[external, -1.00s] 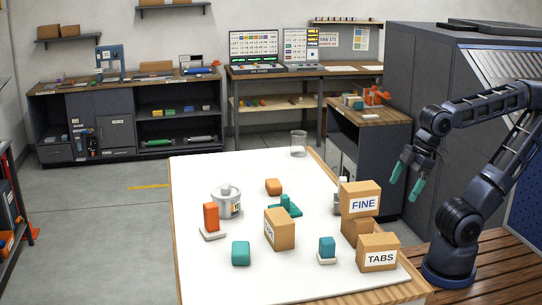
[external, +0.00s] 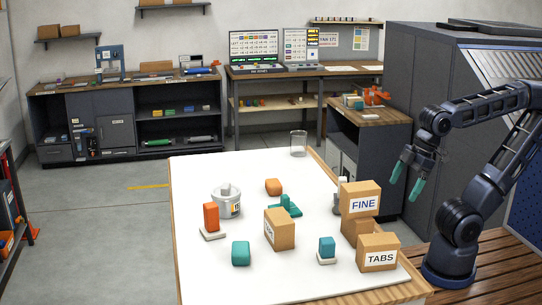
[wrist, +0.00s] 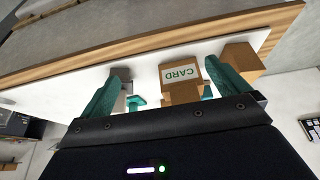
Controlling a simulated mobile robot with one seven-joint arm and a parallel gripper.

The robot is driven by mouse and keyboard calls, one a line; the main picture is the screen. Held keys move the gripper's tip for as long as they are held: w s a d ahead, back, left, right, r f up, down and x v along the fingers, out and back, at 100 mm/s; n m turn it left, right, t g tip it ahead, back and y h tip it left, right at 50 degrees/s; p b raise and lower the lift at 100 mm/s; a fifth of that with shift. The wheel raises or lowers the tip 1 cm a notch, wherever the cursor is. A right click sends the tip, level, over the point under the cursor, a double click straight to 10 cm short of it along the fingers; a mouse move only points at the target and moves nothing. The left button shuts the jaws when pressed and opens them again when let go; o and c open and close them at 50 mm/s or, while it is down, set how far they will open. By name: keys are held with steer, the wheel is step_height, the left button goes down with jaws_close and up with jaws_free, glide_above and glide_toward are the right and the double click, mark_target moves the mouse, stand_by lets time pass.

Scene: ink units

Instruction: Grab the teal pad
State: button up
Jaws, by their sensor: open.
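A rounded teal block (external: 240,253), the plainest pad-like teal thing, lies on the near left part of the white table top. A darker green-teal piece with a raised part (external: 289,208) lies near the table's middle, behind a cardboard box. A blue-teal block (external: 327,246) stands on a pale base near the front. My gripper (external: 405,188) is open and empty, right of the table and well away from all of these. In the wrist view, a teal piece (wrist: 137,101) shows between my green fingers; I cannot tell surely which one it is.
Cardboard boxes marked FINE (external: 362,199) and TABS (external: 379,254) stand at the table's right edge, between my gripper and the teal things. Another box (external: 280,230), an orange block on a base (external: 211,219), a grey tin (external: 228,203) and a glass (external: 298,144) also stand there.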

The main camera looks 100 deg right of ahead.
mark_target(328, 240)
steer(key=c, duration=0.7)
step_height(328, 240, up, 6)
steer(key=w+a+n+g, duration=0.1)
steer(key=w+n, duration=0.2)
steer(key=w, duration=0.2)
steer(key=w+a+r+n, duration=0.1)
steer(key=w+a+n, duration=0.1)
steer(key=w, duration=0.3)
steer(key=w+a+r+n+g, duration=0.1)
steer(key=w+n, duration=0.3)
steer(key=w, duration=0.1)
steer(key=shift+w+a+r+g, duration=0.1)
steer(key=shift+a+r+g, duration=0.1)
steer(key=shift+a+g, duration=0.1)
steer(key=w+a+f+n+g, duration=0.1)
steer(key=w+a+f+n, duration=0.2)
steer(key=w, duration=0.4)
steer(key=w+a+n+g, duration=0.1)
steer(key=w+a+n, duration=0.2)
steer(key=w+n, duration=0.25)
steer(key=shift+m, duration=0.25)
step_height(328, 240, down, 10)
steer(key=shift+w+f, duration=0.15)
steer(key=shift+f, duration=0.05)
steer(key=shift+a+f, duration=0.15)
steer(key=shift+f, duration=2.6)
